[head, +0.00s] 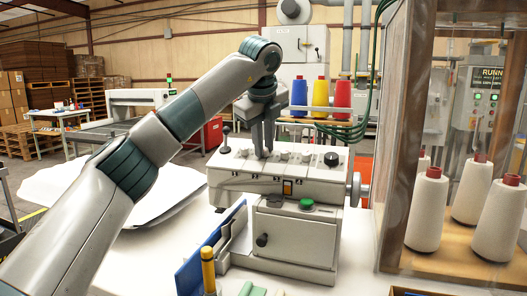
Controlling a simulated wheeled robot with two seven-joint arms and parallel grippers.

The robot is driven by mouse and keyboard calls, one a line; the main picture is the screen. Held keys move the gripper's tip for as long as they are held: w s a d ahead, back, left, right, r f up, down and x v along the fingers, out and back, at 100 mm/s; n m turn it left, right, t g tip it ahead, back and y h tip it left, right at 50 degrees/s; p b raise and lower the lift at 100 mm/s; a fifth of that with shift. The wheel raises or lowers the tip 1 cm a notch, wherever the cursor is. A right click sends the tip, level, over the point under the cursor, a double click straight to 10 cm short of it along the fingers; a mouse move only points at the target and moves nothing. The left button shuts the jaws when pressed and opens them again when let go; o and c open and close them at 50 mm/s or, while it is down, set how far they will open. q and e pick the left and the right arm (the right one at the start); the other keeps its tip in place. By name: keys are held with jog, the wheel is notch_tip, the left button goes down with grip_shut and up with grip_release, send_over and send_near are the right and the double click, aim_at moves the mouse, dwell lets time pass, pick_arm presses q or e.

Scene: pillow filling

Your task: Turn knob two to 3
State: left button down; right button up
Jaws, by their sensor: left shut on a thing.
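A grey machine (240,187) stands on the white table with a row of small light knobs along its sloped top. My left gripper (263,154) points down at that row, shut on one of the knobs near the left-middle. The fingers hide the gripped knob, so its number and setting cannot be read. Other light knobs (282,155) sit to the right of the fingers. A larger black knob (331,159) is at the right end of the top. My right gripper is not in view.
Blue, yellow and red spools (320,95) stand behind the machine. A clear-walled cabinet with white cones (427,212) is at the right. A blue board (205,255) and a yellow-capped tool (208,268) stand in front. White fabric (75,185) lies at the left.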

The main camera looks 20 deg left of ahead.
pick_arm(q)
jog(key=shift+r+n+b, duration=0.15)
jog(key=shift+n+b, duration=0.3)
jog(key=shift+n, duration=0.85)
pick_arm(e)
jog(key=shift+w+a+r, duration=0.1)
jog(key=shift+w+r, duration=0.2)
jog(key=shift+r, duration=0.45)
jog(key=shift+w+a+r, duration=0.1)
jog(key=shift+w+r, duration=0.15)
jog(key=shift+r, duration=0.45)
pick_arm(q)
jog(key=c, duration=1.6)
grip_release()
